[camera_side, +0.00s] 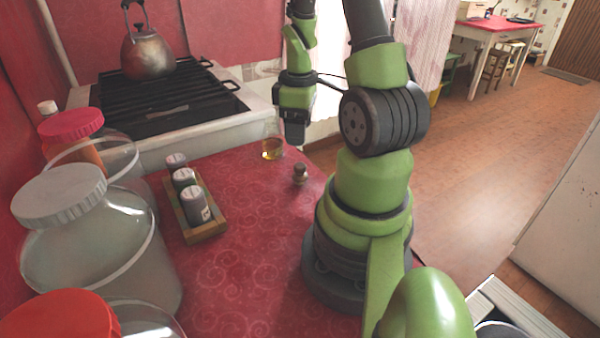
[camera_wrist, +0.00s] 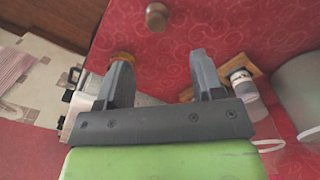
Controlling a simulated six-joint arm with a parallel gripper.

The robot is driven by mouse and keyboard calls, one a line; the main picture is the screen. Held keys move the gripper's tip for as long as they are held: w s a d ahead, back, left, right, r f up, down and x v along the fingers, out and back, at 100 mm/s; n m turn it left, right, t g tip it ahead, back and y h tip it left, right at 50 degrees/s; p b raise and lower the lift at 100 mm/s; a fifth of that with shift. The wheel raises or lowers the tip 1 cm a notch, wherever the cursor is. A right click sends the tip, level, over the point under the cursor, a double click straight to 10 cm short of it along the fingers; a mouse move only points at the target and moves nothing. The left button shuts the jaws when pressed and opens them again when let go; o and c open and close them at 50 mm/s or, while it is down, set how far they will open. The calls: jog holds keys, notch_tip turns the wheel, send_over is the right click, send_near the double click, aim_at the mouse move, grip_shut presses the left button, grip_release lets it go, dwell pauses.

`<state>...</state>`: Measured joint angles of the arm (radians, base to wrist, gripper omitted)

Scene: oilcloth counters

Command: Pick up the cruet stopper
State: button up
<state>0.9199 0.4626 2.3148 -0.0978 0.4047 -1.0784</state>
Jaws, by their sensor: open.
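The cruet stopper (camera_side: 300,174) is a small brown piece on the red patterned oilcloth, near the counter's right edge. In the wrist view it is a round brown knob (camera_wrist: 157,17) at the top, beyond the fingertips and between their lines. The glass cruet (camera_side: 272,146) with yellow oil stands behind it in the side view; in the wrist view the left finger mostly hides it. My gripper (camera_side: 295,140) is open and empty, pointing down above the counter near the cruet. Its two fingers (camera_wrist: 160,58) are spread apart in the wrist view, with only oilcloth seen between them.
A wooden rack (camera_side: 207,231) with several shakers stands left of the stopper. Large lidded jars (camera_side: 95,240) line the left side. A stove (camera_side: 150,110) with a kettle (camera_side: 147,55) stands at the back. The oilcloth around the stopper is clear.

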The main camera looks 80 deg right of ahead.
aim_at(300, 165)
jog(key=shift+s+d+f, duration=0.15)
jog(key=shift+s+f, duration=0.1)
jog(key=shift+f, duration=0.25)
notch_tip(300, 165, down, 3)
jog(key=shift+f, duration=0.1)
jog(key=shift+w+d+f, duration=0.1)
jog(key=shift+f, duration=1.5)
jog(key=shift+w+d+f, duration=0.1)
jog(key=shift+f, duration=1.45)
jog(key=c, duration=0.8)
